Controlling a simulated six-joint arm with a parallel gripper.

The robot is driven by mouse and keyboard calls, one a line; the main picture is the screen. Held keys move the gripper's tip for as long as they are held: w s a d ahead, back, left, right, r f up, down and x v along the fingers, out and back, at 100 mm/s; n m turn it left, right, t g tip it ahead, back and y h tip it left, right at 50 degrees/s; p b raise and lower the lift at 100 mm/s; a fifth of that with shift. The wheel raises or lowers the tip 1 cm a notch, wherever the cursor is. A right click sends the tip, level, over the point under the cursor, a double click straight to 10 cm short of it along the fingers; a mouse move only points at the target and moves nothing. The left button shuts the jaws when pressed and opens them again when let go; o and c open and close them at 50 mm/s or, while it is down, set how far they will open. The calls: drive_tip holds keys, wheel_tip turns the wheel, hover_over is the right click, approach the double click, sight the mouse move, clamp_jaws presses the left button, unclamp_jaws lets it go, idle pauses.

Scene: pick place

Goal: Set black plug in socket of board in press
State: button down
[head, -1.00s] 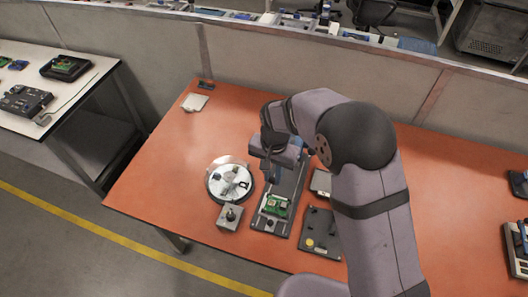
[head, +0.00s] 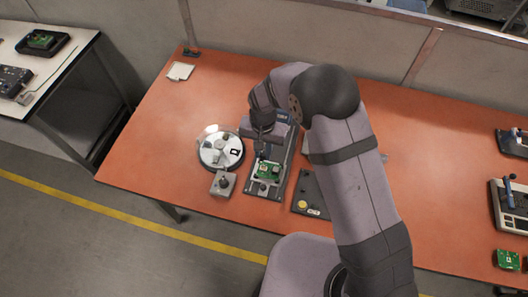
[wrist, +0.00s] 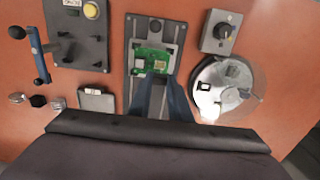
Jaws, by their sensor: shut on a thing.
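The green board (head: 268,170) lies on the grey metal press bed (head: 262,188); it also shows in the wrist view (wrist: 145,58), with a pale square part on it that may be the socket. My gripper (head: 262,152) points down over the far edge of the board. In the wrist view its two blue-grey fingers (wrist: 160,82) end at the board's near edge. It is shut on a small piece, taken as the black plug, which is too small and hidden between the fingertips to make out. I cannot tell whether the piece touches the board.
A shiny round dish (head: 208,158) with small dark and white pieces stands left of the press. A grey knob box (head: 222,184) sits in front of it. A dark plate with a yellow button (head: 302,204) is close on the right. The orange table (head: 430,160) has free room further right.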

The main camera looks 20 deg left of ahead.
drive_tip(key=shift+f, duration=0.1)
drive_tip(key=shift+f+b, duration=1.8)
drive_tip(key=shift+f, duration=0.65)
drive_tip(key=shift+f+b, duration=0.55)
drive_tip(key=shift+f, duration=0.25)
idle(1.1)
drive_tip(key=c, duration=1.6)
unclamp_jaws()
drive_tip(key=c, duration=0.3)
drive_tip(key=shift+r, duration=0.1)
drive_tip(key=shift+r+p, duration=2.55)
drive_tip(key=shift+r, duration=0.85)
